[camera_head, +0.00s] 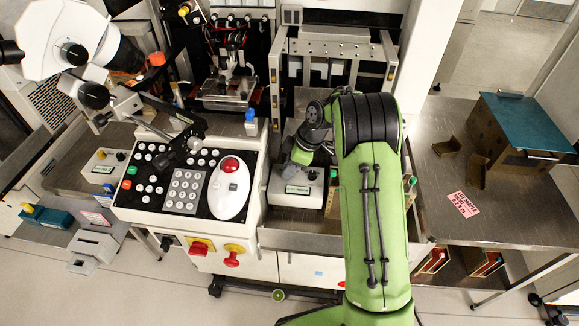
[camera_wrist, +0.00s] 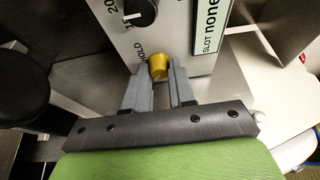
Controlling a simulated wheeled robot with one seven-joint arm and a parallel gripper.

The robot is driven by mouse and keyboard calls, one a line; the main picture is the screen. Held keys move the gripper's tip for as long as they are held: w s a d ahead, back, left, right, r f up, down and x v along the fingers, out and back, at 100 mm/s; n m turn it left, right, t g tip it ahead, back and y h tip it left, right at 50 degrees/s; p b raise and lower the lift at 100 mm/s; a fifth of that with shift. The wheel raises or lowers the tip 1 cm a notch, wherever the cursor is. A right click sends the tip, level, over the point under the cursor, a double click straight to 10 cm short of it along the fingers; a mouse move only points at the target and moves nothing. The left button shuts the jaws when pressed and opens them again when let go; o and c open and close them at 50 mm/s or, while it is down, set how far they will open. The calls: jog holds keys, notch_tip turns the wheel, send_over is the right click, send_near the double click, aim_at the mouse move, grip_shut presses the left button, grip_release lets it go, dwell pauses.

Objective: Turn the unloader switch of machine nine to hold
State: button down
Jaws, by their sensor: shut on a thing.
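The unloader switch is a yellow knob (camera_wrist: 158,66) on a light grey panel (camera_wrist: 180,22) in the wrist view. The word HOLD is printed to the left of the knob. My gripper (camera_wrist: 158,84) has its two grey fingers on either side of the knob and is shut on it. Which way the knob points cannot be told. In the head view the unloader box (camera_head: 297,189) with a green label sits in front of my green arm's end. My arm hides the knob and fingers there.
A black dial (camera_wrist: 139,11) and a "SLOT none" label (camera_wrist: 208,22) are close to the knob. In the head view, a keypad console (camera_head: 185,185) with a red button stands left of the box. A metal table (camera_head: 500,215) with a teal-topped box (camera_head: 525,120) stands right.

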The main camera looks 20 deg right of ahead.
dwell(0.3)
jog(key=m+t+b, duration=0.1)
jog(key=m+b, duration=0.1)
jog(key=m, duration=0.1)
jog(key=shift+s+m+h, duration=0.1)
jog(key=shift+m+h, duration=0.3)
jog(key=m+h, duration=0.1)
jog(key=m, duration=0.1)
jog(key=m+t+b, duration=0.1)
jog(key=m, duration=0.2)
jog(key=shift+s+a+h, duration=0.1)
jog(key=shift+a+h, duration=0.1)
jog(key=shift+h, duration=0.2)
jog(key=m, duration=0.2)
jog(key=m+h, duration=0.1)
jog(key=m, duration=0.1)
jog(key=shift+a+m+t+h, duration=0.1)
jog(key=shift+m+t+h, duration=0.2)
jog(key=shift+m+t, duration=0.1)
jog(key=m+h, duration=0.1)
jog(key=m, duration=0.3)
jog(key=shift+h+p, duration=0.3)
jog(key=shift+g, duration=0.3)
jog(key=c, duration=0.9)
grip_release()
jog(key=shift+c, duration=0.2)
